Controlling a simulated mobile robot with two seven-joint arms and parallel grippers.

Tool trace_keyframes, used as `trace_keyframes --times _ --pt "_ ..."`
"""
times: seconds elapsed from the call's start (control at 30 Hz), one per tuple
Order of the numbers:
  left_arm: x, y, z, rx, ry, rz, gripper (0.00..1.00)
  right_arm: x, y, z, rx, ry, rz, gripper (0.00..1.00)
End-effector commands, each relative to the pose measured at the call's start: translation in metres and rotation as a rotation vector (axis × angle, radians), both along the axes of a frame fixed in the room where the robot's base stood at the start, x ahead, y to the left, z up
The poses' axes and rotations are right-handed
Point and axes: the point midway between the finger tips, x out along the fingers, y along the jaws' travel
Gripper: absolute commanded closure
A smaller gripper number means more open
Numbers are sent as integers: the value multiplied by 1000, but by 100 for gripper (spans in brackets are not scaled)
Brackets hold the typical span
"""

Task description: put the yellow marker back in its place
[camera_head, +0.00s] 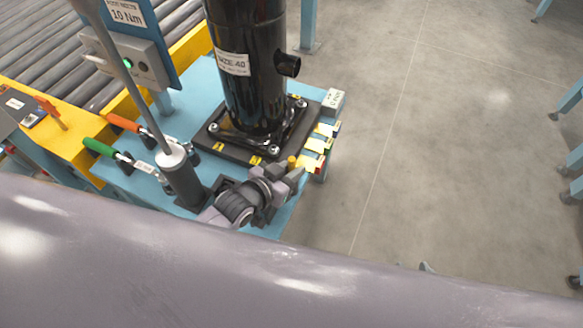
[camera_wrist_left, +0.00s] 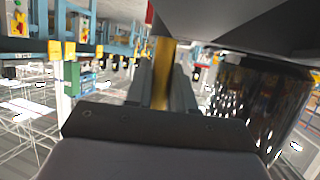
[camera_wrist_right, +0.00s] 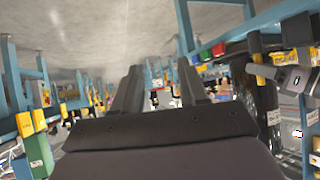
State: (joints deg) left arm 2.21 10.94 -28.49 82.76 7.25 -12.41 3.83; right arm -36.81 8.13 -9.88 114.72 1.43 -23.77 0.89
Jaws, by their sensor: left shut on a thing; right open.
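The yellow marker (camera_wrist_left: 162,72) stands between the two fingers of my left gripper (camera_wrist_left: 163,88) in the left wrist view. My left gripper (camera_head: 287,177) is shut on it near the front right corner of the blue pallet table (camera_head: 215,103). In the head view the marker's yellow end (camera_head: 291,161) shows just above the fingers. My right gripper (camera_wrist_right: 160,85) is open and empty in its own wrist view; it is hidden in the head view. I cannot make out the marker's place for certain.
A black compressor (camera_head: 248,75) stands bolted on a dark base plate. A grey post (camera_head: 182,180), green-handled tool (camera_head: 100,147) and orange-handled tool (camera_head: 124,123) are left.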

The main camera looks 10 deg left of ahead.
Motion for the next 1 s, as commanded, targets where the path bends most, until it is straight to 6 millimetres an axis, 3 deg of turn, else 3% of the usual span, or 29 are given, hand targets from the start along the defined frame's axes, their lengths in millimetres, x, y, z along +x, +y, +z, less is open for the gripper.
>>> trace_keyframes --times 0.07,0.1,0.17,0.2,0.57,0.63,0.7,1.0 --pt "0 0 -2 0 -1 0 99 0 0 -2 0 0 0 57" --pt "0 0 -2 0 -1 0 70 0 0 -2 0 0 0 57" --pt "0 0 -1 0 -1 0 51 0 0 -1 0 0 0 57" --pt "0 0 -1 0 -1 0 47 0 0 -1 0 0 0 57" --pt "0 0 -2 0 0 0 47 -1 0 -2 1 7 1 57" --pt "0 0 -2 0 0 0 47 2 3 7 7 8 10 57" --pt "-9 4 3 0 3 0 47 6 5 20 13 -4 13 57" --pt "-47 22 21 0 2 0 47 4 5 29 13 4 11 57"
